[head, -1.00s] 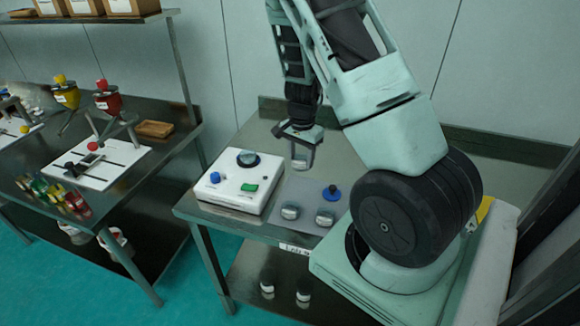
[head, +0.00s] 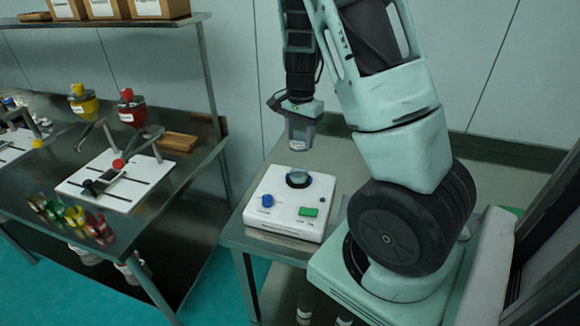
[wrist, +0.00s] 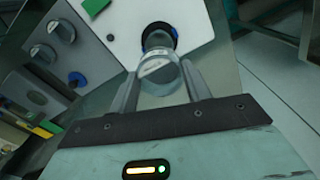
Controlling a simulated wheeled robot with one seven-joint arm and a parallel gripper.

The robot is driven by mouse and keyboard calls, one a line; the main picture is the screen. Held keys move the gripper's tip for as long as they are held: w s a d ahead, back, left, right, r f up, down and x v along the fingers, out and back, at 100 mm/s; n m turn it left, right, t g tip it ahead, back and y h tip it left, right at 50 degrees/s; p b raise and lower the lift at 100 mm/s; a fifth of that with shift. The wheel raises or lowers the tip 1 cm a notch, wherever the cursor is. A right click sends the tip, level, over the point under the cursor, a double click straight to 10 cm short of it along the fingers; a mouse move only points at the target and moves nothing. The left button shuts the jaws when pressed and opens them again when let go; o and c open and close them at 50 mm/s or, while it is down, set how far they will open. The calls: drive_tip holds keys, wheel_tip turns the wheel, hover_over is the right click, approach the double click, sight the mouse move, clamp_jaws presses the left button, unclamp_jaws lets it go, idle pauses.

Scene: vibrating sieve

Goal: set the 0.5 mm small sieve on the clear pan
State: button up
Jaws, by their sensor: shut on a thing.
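My gripper (head: 299,132) hangs above the white shaker machine and is shut on a small round sieve. In the wrist view the sieve (wrist: 158,70) sits between the two fingers; it is grey with a pale label too small to read. The clear pan (head: 298,176) looks like a glassy disc in a dark round seat on top of the machine. A gap shows between the held sieve and the pan in the head view.
The white machine (head: 272,212) has a blue knob (head: 267,200) and a green switch (head: 308,212). A second bench with funnels stands at left.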

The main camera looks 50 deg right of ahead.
wheel_tip(320, 180, down, 9)
drive_tip(key=shift+r, duration=0.1)
idle(0.3)
drive_tip(key=o, duration=1)
